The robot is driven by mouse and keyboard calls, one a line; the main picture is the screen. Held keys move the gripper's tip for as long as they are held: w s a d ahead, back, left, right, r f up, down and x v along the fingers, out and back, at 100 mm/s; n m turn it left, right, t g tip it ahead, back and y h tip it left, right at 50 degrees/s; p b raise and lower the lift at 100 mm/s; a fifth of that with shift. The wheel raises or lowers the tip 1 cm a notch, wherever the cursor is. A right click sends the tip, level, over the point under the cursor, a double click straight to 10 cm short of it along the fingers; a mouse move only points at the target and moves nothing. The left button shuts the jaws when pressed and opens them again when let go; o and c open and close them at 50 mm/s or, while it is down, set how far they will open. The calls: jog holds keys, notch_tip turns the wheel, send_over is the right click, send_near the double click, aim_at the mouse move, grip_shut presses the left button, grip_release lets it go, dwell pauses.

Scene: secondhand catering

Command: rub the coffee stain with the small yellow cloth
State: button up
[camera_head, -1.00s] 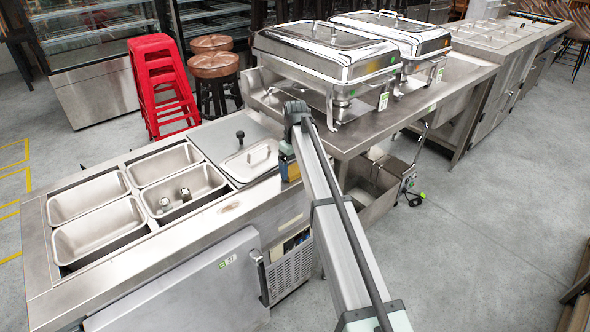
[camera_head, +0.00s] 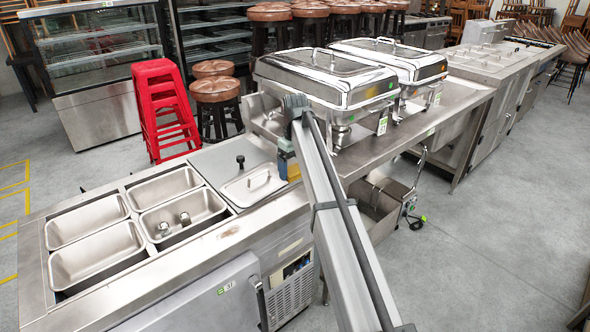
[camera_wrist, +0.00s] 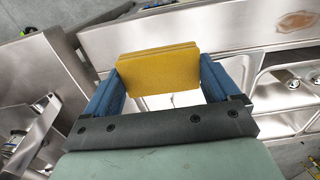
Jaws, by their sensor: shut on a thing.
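My gripper (camera_wrist: 172,95) is shut on the small yellow cloth (camera_wrist: 158,68), which looks like a flat folded pad held between the two blue fingers. In the head view my gripper (camera_head: 287,160) is above the counter's right end, near the lidded section, and the cloth is mostly hidden there. The coffee stain (camera_head: 230,231) is a small brown patch on the steel front ledge, left of and nearer than my gripper. It also shows in the wrist view (camera_wrist: 297,22) at the upper right, as a brown oval. The cloth is apart from the stain.
Open steel pans (camera_head: 97,255) are sunk in the counter behind the ledge; one holds two small objects (camera_head: 173,222). Chafing dishes (camera_head: 325,80) stand close behind my gripper. The ledge around the stain is clear.

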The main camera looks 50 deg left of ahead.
jog(key=o, duration=0.5)
jog(key=shift+s, duration=0.1)
jog(key=c, duration=0.4)
jog(key=s+a+n, duration=0.1)
jog(key=s+a, duration=0.2)
jog(key=s, duration=0.6)
jog(key=s+a+n, duration=0.1)
jog(key=s+a, duration=0.1)
jog(key=s, duration=0.7)
jog(key=s+d+f+m, duration=0.2)
jog(key=s+d, duration=0.2)
jog(key=s, duration=0.6)
jog(key=shift+s, duration=0.35)
